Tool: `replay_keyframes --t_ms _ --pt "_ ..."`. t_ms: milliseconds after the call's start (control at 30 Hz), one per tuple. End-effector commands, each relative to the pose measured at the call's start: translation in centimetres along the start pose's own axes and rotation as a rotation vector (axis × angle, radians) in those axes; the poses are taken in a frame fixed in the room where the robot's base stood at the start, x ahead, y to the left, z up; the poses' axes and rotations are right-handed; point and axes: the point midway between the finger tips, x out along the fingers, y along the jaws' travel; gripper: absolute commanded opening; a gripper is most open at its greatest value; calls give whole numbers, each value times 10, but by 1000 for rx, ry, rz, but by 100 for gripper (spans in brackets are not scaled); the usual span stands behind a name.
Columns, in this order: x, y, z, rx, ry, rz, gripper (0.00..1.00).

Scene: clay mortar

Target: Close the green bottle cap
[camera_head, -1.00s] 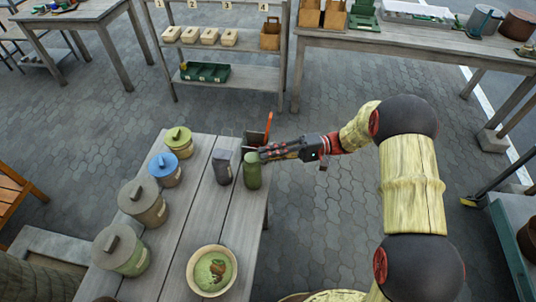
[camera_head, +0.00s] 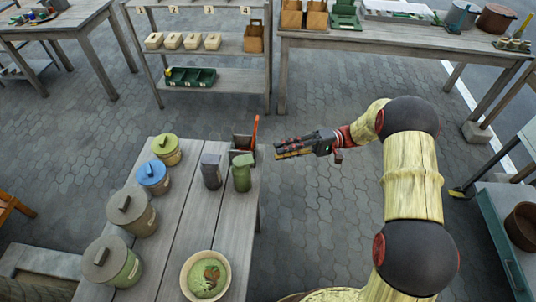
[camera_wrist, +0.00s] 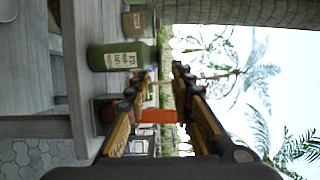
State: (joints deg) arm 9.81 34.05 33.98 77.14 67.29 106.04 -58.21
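The green bottle (camera_head: 242,178) stands upright near the right edge of the slatted wooden table. Its green cap (camera_head: 243,160) is at the top; I cannot tell whether it sits fully shut. The labelled green bottle (camera_wrist: 115,56) also shows in the wrist view, turned sideways by the camera's roll. My gripper (camera_head: 277,148) is right of the bottle, beyond the table edge, apart from it and empty. In the wrist view my gripper's fingers (camera_wrist: 160,82) are spread, with the bottle off to their left.
A dark grey bottle (camera_head: 211,172) stands close left of the green one. A dark box with an orange-handled tool (camera_head: 254,132) is just behind. Several lidded jars (camera_head: 152,176) line the table's left side, and a bowl of green contents (camera_head: 206,276) is in front.

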Motion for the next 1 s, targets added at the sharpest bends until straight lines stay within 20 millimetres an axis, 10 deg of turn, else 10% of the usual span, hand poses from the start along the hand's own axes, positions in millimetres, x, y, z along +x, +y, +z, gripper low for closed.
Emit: replay_keyframes --t_ms 1000 --pt "-29 11 -4 99 15 40 24"
